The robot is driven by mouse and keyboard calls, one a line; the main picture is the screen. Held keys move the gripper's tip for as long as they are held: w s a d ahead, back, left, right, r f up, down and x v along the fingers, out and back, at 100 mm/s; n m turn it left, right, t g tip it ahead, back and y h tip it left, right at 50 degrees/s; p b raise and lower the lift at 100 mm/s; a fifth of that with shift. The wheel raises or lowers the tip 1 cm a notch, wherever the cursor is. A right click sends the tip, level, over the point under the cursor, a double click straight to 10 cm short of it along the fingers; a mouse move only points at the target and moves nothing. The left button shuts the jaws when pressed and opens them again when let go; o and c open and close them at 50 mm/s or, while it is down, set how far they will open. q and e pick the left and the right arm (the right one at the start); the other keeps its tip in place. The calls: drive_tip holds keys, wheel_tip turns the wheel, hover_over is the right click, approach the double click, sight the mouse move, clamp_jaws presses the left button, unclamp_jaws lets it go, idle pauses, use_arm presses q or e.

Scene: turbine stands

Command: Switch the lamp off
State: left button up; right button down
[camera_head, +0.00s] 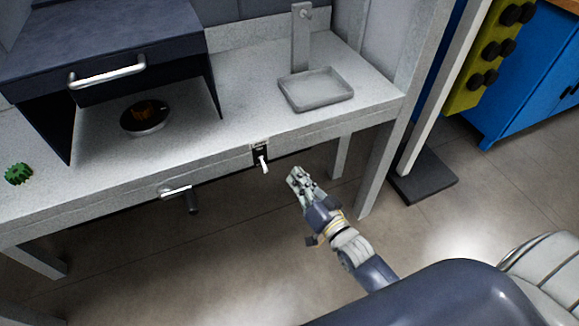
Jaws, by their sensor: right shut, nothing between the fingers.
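A small white lever (264,165) sticks out of a dark plate on the front edge of the grey bench and points down. I cannot tell for certain whether it is the lamp's switch. No thing is plainly a lamp; a round dark disc (146,117) with an orange centre lies under the dark cabinet, and I cannot tell what it is. My right gripper (293,177) is shut and empty, in front of the bench, a little right of and below the lever and apart from it. My left gripper is not in view.
The grey bench (235,120) carries a dark cabinet with a metal handle (107,76), a grey tray (316,90) and a green gear-like piece (18,174). A silver handle (174,190) sits on the bench front. A post on a dark base (422,187) and a blue cabinet (530,95) stand right.

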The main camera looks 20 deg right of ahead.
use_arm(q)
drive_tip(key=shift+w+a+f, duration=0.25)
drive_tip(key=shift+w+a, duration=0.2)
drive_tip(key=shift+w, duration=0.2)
use_arm(e)
drive_tip(key=s, duration=0.3)
drive_tip(key=shift+s+d+f, duration=0.2)
drive_tip(key=shift+d+f, duration=0.1)
drive_tip(key=shift+f, duration=0.05)
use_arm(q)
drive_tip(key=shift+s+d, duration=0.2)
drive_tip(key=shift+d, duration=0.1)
